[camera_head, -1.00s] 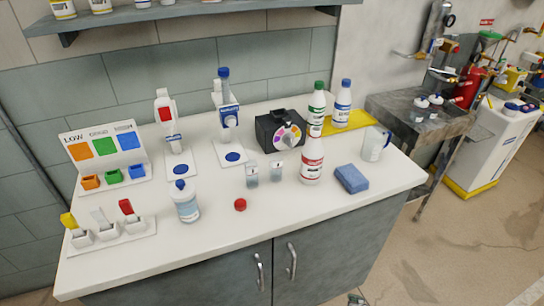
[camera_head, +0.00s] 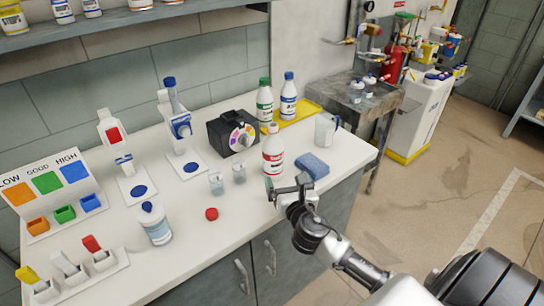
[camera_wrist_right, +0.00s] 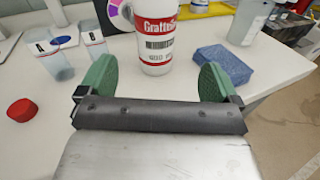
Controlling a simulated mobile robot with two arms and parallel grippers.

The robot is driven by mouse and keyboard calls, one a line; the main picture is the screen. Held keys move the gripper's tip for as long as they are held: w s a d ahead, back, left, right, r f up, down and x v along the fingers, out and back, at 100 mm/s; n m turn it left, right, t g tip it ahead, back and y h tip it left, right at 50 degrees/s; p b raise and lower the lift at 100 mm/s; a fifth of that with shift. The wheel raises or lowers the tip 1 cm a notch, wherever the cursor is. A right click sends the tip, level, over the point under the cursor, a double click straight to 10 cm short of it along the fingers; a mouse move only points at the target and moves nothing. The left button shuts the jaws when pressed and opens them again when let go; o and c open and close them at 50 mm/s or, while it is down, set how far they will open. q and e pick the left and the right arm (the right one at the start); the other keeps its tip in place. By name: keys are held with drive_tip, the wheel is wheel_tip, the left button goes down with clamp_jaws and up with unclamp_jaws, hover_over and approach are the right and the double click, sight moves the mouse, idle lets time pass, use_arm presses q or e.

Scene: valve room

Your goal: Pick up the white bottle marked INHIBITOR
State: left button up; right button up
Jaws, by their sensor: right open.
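A white bottle with a red label (camera_head: 273,150) stands upright near the counter's front edge. In the wrist view its label (camera_wrist_right: 158,35) shows large lettering that does not clearly read INHIBITOR. My right gripper (camera_head: 287,186) is open in front of this bottle, apart from it. In the wrist view the bottle stands beyond and between its green finger pads (camera_wrist_right: 158,82). Other white bottles are a green-capped one (camera_head: 264,102), a blue-capped one (camera_head: 288,98) and a squat blue-capped one (camera_head: 157,226). I cannot read INHIBITOR on any. My left gripper is out of view.
A blue sponge (camera_head: 312,165) lies close right of the red-label bottle. Two small clear cups (camera_head: 238,173) stand left of it, and a red cap (camera_head: 211,214) lies nearer the front. A clear jug (camera_head: 326,130) and a black dial box (camera_head: 232,133) stand behind.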

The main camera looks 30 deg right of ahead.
sight(275, 145)
drive_tip(key=shift+n, duration=0.5)
drive_tip(key=x, duration=0.5)
drive_tip(key=shift+w+a+r+p, duration=0.15)
drive_tip(key=shift+w+r+p, duration=0.15)
drive_tip(key=shift+w, duration=0.1)
drive_tip(key=x, duration=0.4)
drive_tip(key=shift+w+r+p, duration=0.3)
drive_tip(key=shift+w+p, duration=0.05)
drive_tip(key=shift+p, duration=0.05)
drive_tip(key=shift+w+f, duration=0.1)
drive_tip(key=shift+w, duration=0.45)
drive_tip(key=shift+s, duration=0.1)
drive_tip(key=shift+c, duration=0.8)
drive_tip(key=c, duration=1)
drive_tip(key=shift+r+p, duration=0.65)
drive_tip(key=shift+r, duration=1.6)
drive_tip(key=shift+s+d+r, duration=1.1)
drive_tip(key=shift+s+d, duration=0.25)
drive_tip(key=shift+s, duration=0.05)
drive_tip(key=shift+s+d+r, duration=1.1)
drive_tip(key=shift+s+d, duration=0.25)
drive_tip(key=shift+s, duration=0.1)
drive_tip(key=shift+s+d+r, duration=1.1)
drive_tip(key=shift+s+d, duration=0.25)
drive_tip(key=shift+s, duration=0.05)
